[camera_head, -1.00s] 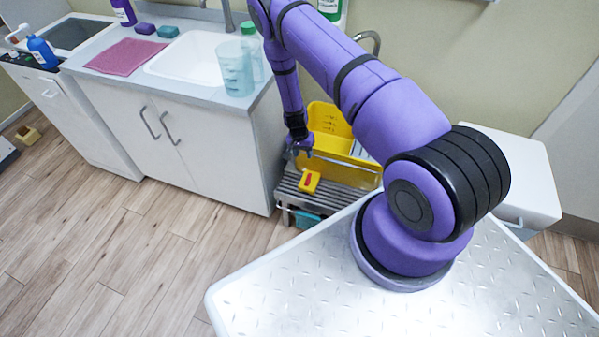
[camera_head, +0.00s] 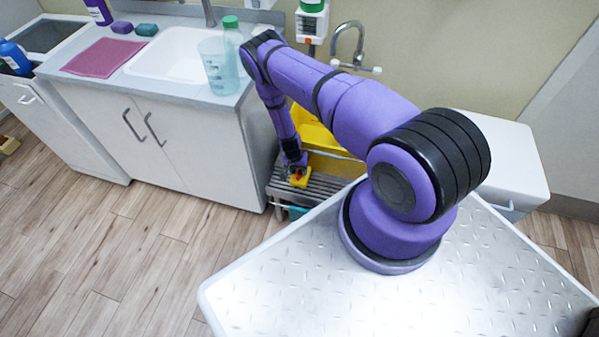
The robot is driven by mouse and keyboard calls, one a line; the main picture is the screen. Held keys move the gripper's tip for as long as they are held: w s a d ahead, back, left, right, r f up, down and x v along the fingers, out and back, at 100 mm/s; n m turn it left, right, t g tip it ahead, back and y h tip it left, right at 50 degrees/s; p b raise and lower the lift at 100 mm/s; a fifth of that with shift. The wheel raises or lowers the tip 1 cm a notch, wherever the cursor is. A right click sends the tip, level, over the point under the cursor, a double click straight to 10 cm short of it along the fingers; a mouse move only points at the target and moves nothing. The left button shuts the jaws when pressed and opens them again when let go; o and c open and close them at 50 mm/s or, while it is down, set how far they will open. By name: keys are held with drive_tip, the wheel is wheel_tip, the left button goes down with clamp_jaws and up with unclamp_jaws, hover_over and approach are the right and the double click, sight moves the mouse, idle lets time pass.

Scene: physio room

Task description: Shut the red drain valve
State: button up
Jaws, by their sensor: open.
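The red drain valve (camera_head: 301,175) shows as a small red piece on a yellow block at the front of the yellow tub (camera_head: 320,138), above a slatted grey stand. My gripper (camera_head: 296,168) is open and points down right at the valve, at its back edge in the picture. The gripper hides part of the red piece. I cannot tell whether the fingers touch it or how the valve is turned.
The slatted stand (camera_head: 325,190) is low, between the sink cabinet (camera_head: 165,140) on the left and a white unit (camera_head: 500,165) on the right. A clear jug (camera_head: 217,68) and a green-capped bottle (camera_head: 231,45) stand at the counter's edge, close to my arm. A tap (camera_head: 355,50) is behind.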

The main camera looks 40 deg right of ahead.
drive_tip(key=shift+s+d+f, duration=0.1)
drive_tip(key=shift+s+f, duration=0.05)
drive_tip(key=shift+f, duration=0.55)
drive_tip(key=shift+c, duration=0.2)
drive_tip(key=c, duration=0.8)
